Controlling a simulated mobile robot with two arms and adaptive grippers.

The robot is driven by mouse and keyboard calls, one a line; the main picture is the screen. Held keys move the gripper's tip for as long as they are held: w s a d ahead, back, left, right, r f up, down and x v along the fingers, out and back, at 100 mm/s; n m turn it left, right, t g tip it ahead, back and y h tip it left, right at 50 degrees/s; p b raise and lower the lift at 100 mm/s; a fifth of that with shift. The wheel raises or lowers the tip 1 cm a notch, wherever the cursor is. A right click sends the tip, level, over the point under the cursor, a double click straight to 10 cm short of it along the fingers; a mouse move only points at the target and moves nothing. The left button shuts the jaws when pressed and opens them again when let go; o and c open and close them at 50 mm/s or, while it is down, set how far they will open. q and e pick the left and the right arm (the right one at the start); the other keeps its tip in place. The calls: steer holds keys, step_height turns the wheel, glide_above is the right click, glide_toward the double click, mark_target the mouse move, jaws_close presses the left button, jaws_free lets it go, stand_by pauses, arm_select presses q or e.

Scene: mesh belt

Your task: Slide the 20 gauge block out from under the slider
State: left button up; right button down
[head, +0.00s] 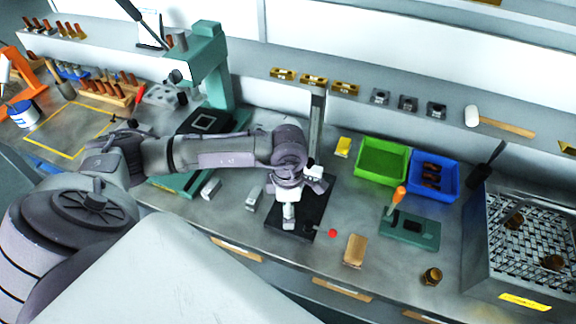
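A height gauge stands on the bench in the head view, with a black base (317,214) and an upright dark column (316,125). A pale slider part (316,181) shows low on the column, partly behind my gripper. A small light grey block (289,213) is over the front left of the base, directly below my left gripper (288,190). I cannot read any number on it, nor tell whether the fingers touch it. The wrist hides the fingers' spread. My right gripper is not in view.
Two loose grey blocks (254,197) (211,188) lie left of the base. A red knob (332,233) and wooden block (355,250) are at its right. Green (382,160) and blue (457,180) bins stand behind right. A teal press (208,70) stands behind left.

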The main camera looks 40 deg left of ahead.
arm_select(q)
steer(key=c, duration=1.4)
steer(key=shift+w+a+b, duration=0.15)
steer(key=shift+w+b, duration=0.2)
steer(key=shift+w, duration=0.95)
steer(key=o, duration=1.4)
steer(key=shift+r, duration=0.1)
steer(key=shift+r, duration=0.1)
steer(key=shift+r, duration=5.85)
